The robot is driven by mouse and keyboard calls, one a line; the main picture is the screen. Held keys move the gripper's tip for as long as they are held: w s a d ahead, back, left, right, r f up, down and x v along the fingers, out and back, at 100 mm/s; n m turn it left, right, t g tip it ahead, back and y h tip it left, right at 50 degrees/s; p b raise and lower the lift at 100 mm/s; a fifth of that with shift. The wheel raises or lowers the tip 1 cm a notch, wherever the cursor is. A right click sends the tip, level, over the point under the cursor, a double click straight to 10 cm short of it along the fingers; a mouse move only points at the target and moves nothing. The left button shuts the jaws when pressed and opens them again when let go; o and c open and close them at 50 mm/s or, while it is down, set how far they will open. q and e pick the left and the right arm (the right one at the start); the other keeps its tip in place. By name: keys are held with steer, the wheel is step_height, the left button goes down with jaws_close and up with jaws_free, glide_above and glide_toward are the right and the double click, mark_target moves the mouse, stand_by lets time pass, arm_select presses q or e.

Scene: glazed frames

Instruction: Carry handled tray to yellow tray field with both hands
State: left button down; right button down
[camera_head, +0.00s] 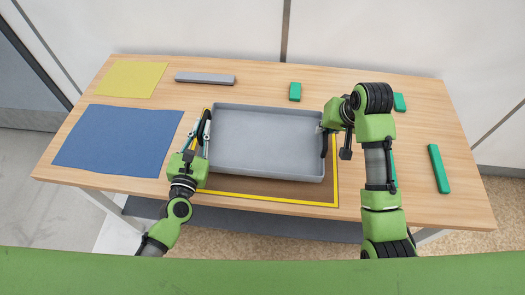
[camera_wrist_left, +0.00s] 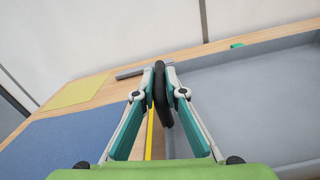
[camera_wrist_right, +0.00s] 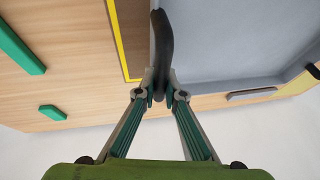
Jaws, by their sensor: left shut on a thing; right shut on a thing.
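The grey handled tray (camera_head: 265,143) is empty and lies over the brown field with a yellow border (camera_head: 265,199). I cannot tell whether it touches the field or is slightly raised. My left gripper (camera_head: 204,128) is shut on the black handle at the tray's left side; the handle also shows in the left wrist view (camera_wrist_left: 161,92). My right gripper (camera_head: 324,132) is at the tray's right side, partly hidden by its own arm. In the right wrist view its fingers are shut on the other black handle (camera_wrist_right: 162,45).
A blue mat (camera_head: 118,140) and a yellow mat (camera_head: 132,79) lie on the table's left. A grey bar (camera_head: 205,78) and a green block (camera_head: 295,91) lie behind the tray. Green pieces lie on the right, including a long block (camera_head: 439,169).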

mark_target(202, 147)
arm_select(q)
steer(key=shift+a+f, duration=0.15)
steer(key=shift+f, duration=0.15)
arm_select(e)
steer(key=shift+w+d+f, duration=0.1)
steer(key=shift+d+f, duration=0.05)
steer(key=shift+d, duration=0.1)
